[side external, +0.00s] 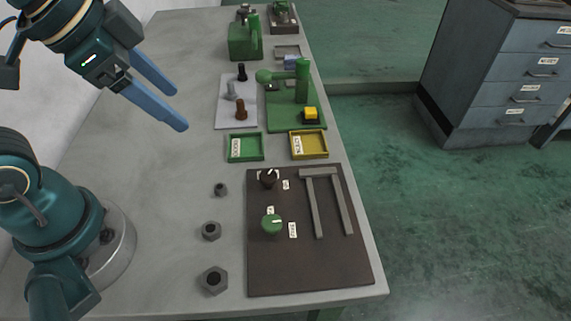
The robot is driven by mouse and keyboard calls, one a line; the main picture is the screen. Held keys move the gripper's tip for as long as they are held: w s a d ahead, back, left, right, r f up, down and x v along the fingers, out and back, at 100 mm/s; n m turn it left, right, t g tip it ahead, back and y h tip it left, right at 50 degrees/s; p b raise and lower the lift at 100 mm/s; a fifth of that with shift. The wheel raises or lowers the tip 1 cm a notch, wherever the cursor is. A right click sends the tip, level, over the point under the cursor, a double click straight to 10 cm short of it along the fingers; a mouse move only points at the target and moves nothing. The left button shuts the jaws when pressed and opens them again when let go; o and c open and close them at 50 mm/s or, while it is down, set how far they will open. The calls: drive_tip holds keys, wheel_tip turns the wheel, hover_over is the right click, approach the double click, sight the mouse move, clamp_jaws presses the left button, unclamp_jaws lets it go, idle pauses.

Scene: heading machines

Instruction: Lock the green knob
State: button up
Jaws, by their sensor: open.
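The green knob (271,223) stands on the dark brown panel (270,274) at the near end of the bench. It has a pale mark on its top, and small white labels sit beside it. I cannot read the labels clearly. My gripper (182,108) has two blue fingers and is open and empty. It hangs above the left side of the bench, well up and to the left of the green knob, touching nothing. A dark brown knob (268,178) stands behind the green knob on the same panel.
Grey rails (317,205) lie on the panel's right. Several hex nuts (212,281) lie left of it. A green tray (245,147) and a yellow tray (309,145) sit behind it. Farther back are a grey plate with bolts (222,111) and a green machine (302,82).

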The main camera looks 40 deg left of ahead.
drive_tip(key=w+d+m+g, duration=0.2)
drive_tip(key=w+d+m, duration=0.1)
drive_tip(key=d+m, duration=0.15)
drive_tip(key=m+g, duration=0.3)
drive_tip(key=m, duration=0.5)
hover_over(271, 222)
drive_tip(key=f, duration=1)
drive_tip(key=shift+w+a, duration=0.1)
drive_tip(key=shift+w, duration=0.15)
drive_tip(key=shift+s+f, duration=0.2)
drive_tip(key=shift+f, duration=2.55)
clamp_jaws()
